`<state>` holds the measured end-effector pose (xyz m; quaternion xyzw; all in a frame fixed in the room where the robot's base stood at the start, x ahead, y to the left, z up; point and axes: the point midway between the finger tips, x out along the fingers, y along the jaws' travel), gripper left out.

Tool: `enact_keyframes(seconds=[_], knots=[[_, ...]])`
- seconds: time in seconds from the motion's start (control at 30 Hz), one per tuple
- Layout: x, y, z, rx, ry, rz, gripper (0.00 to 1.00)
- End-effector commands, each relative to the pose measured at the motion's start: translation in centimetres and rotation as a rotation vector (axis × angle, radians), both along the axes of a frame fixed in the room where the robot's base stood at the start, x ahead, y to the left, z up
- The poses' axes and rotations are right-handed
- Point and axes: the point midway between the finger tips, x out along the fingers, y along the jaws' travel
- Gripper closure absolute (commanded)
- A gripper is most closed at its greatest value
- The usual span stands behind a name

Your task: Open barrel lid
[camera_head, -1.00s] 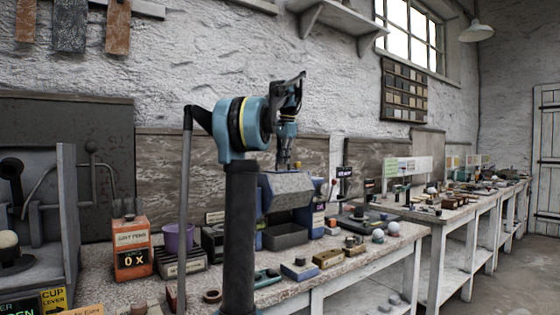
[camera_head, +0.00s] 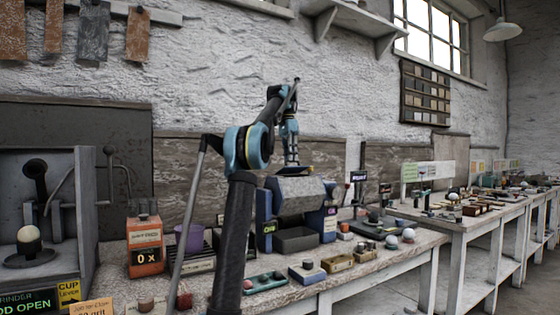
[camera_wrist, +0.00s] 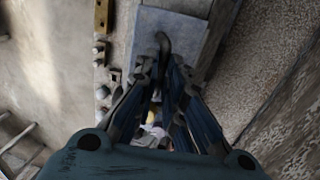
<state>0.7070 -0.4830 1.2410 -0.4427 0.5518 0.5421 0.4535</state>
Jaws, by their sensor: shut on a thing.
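The grey faceted barrel (camera_head: 298,195) lies between blue supports on the bench, above a dark tray. A thin dark plate with a yellowish edge (camera_head: 298,170), seemingly its lid, shows just above the barrel top under my gripper (camera_head: 291,163). In the wrist view a flat grey panel (camera_wrist: 148,22) carries a dark bent handle (camera_wrist: 163,42). It runs down between the fingers of my gripper (camera_wrist: 161,76), which are shut on it. The exact contact is dark and partly hidden by the fingers.
An orange counter box (camera_head: 145,247) and a purple cup (camera_head: 188,238) stand left of the barrel. Small blocks (camera_head: 307,272) and pale spheres (camera_head: 408,235) lie in front and to the right. A grinder housing (camera_head: 50,210) stands at the far left. The wall rises close behind.

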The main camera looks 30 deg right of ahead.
Motion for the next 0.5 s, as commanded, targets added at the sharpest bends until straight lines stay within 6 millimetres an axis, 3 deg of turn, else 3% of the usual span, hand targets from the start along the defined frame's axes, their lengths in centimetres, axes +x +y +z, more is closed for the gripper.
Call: enact_keyframes(seconds=[0.5], knots=[[2.0,-0.6,0.5,-0.003,0.232,-0.005,1.0]])
